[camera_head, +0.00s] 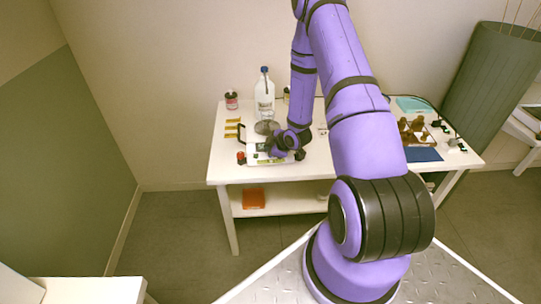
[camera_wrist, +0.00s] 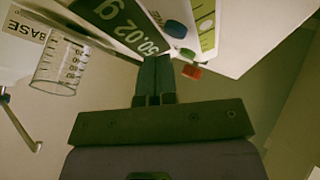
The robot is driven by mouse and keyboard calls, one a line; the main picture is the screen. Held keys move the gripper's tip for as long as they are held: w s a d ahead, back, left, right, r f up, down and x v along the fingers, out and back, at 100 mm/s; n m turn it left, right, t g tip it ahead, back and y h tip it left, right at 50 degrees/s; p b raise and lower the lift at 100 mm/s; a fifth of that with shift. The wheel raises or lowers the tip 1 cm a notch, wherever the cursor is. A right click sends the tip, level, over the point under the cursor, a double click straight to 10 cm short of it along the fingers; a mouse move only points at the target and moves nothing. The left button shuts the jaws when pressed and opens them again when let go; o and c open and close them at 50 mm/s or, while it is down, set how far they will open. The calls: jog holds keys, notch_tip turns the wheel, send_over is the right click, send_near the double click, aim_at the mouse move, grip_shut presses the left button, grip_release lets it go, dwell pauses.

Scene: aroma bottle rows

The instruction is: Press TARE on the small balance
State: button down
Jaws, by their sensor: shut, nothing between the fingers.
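The small balance (camera_head: 256,160) is a white unit on the table under my wrist. In the wrist view its dark display (camera_wrist: 128,30) reads what looks like 50.02 g, tilted. No TARE lettering is readable. I cannot tell whether the tips touch the balance. In the head view my wrist hides the fingers.
A clear graduated beaker (camera_wrist: 58,68) and a BASE label (camera_wrist: 24,25) are left of the fingers. A red piece (camera_wrist: 192,72) lies right. On the table (camera_head: 222,172), a blue-capped bottle (camera_head: 264,95) and a small jar (camera_head: 231,100) stand behind; brown bottles (camera_head: 412,130) stand right.

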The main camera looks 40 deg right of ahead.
jog(key=shift+f, duration=0.15)
dwell(0.4)
jog(key=shift+f, duration=0.3)
jog(key=shift+f, duration=0.35)
dwell(0.7)
jog(key=shift+r, duration=0.8)
jog(key=shift+r, duration=2.5)
